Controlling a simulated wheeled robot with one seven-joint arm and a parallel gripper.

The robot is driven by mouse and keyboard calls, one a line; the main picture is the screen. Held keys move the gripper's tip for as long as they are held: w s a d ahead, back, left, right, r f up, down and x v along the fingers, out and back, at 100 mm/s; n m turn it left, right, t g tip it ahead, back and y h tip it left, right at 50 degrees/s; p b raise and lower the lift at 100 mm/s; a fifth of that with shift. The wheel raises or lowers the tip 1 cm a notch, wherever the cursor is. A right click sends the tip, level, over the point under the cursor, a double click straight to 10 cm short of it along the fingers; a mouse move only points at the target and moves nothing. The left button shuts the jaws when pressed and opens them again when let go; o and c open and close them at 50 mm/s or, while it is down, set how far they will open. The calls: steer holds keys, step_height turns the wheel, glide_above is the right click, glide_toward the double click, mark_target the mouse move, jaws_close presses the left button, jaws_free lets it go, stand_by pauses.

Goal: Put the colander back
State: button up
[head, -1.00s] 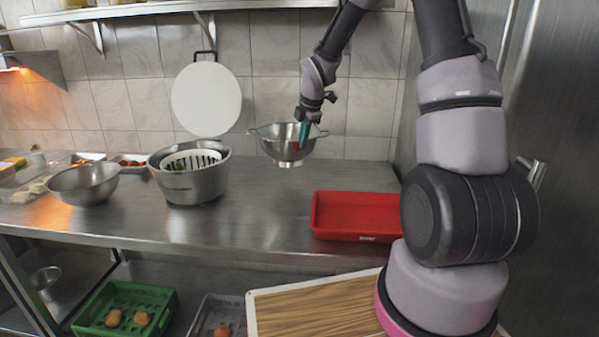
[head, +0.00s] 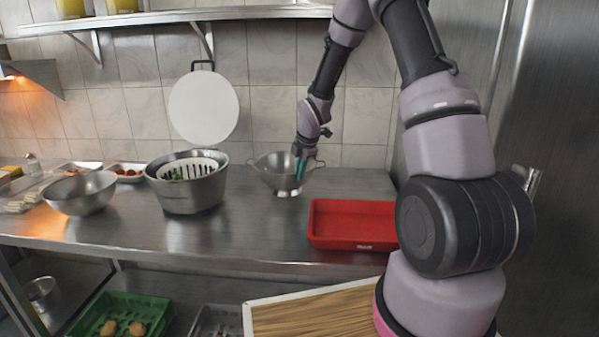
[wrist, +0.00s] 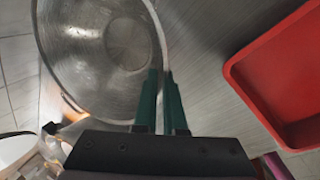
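The metal colander (head: 278,174) is at the back of the steel counter, in front of the tiled wall and left of the red tray. It looks upright, with its foot at or very close to the counter surface. My gripper (head: 301,166) is at its right rim, pointing down. In the wrist view the colander (wrist: 100,42) fills the upper left, and the green fingers of my gripper (wrist: 161,78) close around its rim. The underside of the colander's foot is hidden, so contact with the counter is hard to judge.
A red tray (head: 352,243) stands to the right, also in the wrist view (wrist: 262,92). A steel pot (head: 190,198) with a white strainer and a steel bowl (head: 82,207) stand to the left. A white round board (head: 203,120) is on the wall. The counter's middle is clear.

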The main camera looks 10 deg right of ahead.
steer(key=shift+o, duration=1.1)
steer(key=shift+r, duration=0.15)
steer(key=s+d+r+m+t+h, duration=0.1)
steer(key=s+d+r+m, duration=0.1)
steer(key=s+r+m, duration=0.65)
steer(key=s+d+r+m, duration=0.2)
steer(key=s+r+m, duration=0.2)
steer(key=s+r, duration=0.9)
steer(key=s+r+m+t+y, duration=0.1)
steer(key=s+r+m+t, duration=0.1)
steer(key=s+r+m, duration=0.7)
steer(key=s+m, duration=0.2)
steer(key=m, duration=0.2)
steer(key=shift+s+y, duration=0.15)
steer(key=shift+y, duration=0.25)
